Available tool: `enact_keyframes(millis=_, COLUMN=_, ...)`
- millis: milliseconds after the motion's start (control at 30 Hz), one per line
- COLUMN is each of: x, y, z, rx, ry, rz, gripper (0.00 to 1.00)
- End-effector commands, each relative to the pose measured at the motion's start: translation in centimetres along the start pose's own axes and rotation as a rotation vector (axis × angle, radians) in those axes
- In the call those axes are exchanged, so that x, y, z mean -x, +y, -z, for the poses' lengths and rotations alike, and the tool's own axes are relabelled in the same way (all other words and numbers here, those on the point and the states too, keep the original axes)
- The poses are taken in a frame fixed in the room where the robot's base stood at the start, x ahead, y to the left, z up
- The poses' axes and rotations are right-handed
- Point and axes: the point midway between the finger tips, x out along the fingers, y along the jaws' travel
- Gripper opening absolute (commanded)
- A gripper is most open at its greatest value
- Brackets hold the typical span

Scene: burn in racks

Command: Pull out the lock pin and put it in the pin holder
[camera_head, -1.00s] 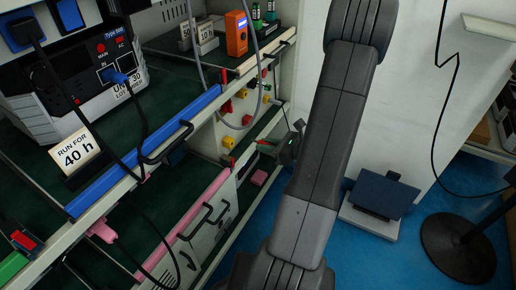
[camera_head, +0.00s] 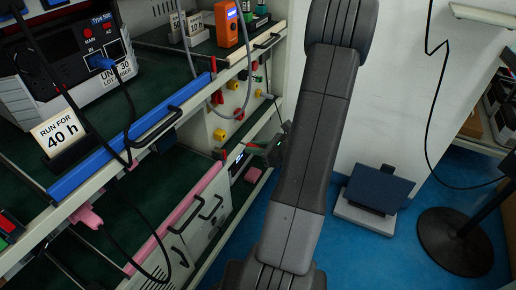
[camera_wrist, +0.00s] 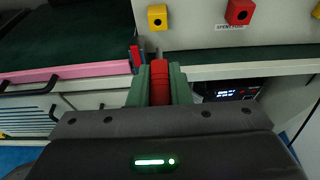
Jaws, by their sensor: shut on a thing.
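My gripper (camera_wrist: 160,84) has green fingers and is shut on a red piece (camera_wrist: 160,87), which looks like the lock pin. The piece stands between the fingers in the wrist view, and its far end is hidden. I cannot tell whether it touches the rack. In the head view my gripper (camera_head: 262,150) is low in front of the rack, right of the pink rail (camera_head: 186,212), partly behind my arm. I cannot make out the pin holder for certain.
A small red-and-blue thing (camera_wrist: 136,58) is left of the fingers. A dark display unit (camera_wrist: 230,90) is at right. Cables hang before the rack; blue floor lies right.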

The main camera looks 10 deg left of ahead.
Motion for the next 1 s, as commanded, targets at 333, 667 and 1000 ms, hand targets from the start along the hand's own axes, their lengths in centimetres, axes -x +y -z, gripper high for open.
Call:
enact_keyframes(millis=333, x=-3.2, y=0.0, z=-1.0, rx=0.002, ry=-0.001, rz=-0.002, gripper=0.0)
enact_keyframes(millis=667, x=-4.6, y=0.0, z=-1.4, rx=0.0, ry=-0.001, rz=-0.001, gripper=0.0)
enact_keyframes(millis=1000, x=-4.7, y=0.0, z=-1.4, rx=0.0, ry=-0.001, rz=0.0, gripper=0.06)
